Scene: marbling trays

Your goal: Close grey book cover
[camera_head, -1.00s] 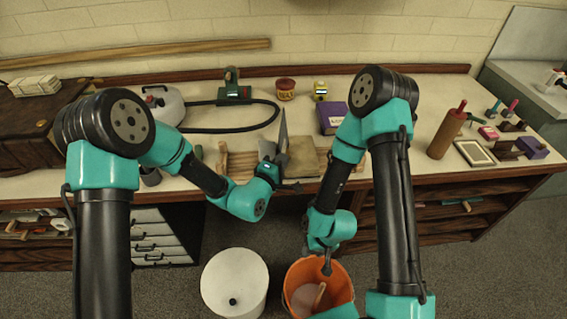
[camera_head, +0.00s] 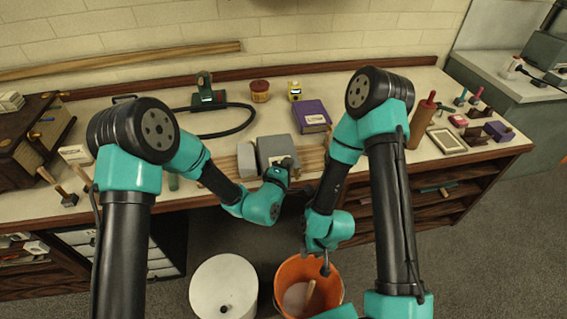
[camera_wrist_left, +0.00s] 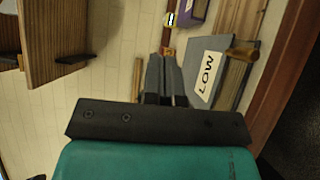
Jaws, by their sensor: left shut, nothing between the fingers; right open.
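In the left wrist view the grey cover (camera_wrist_left: 232,62) shows a white label reading "LOW". My left gripper (camera_head: 284,168) is at the near side of the book, shut and empty. In the left wrist view its fingers (camera_wrist_left: 166,75) are together beside the cover; whether they touch it I cannot tell. My right gripper (camera_head: 325,268) hangs low over the orange bucket, open and empty.
A purple book (camera_head: 312,115) lies behind and to the right of the grey book. A pale block (camera_head: 246,160) stands at its left. A black hose (camera_head: 235,125) curves behind. An orange bucket (camera_head: 337,292) and a white-lidded bucket (camera_head: 224,288) stand on the floor in front.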

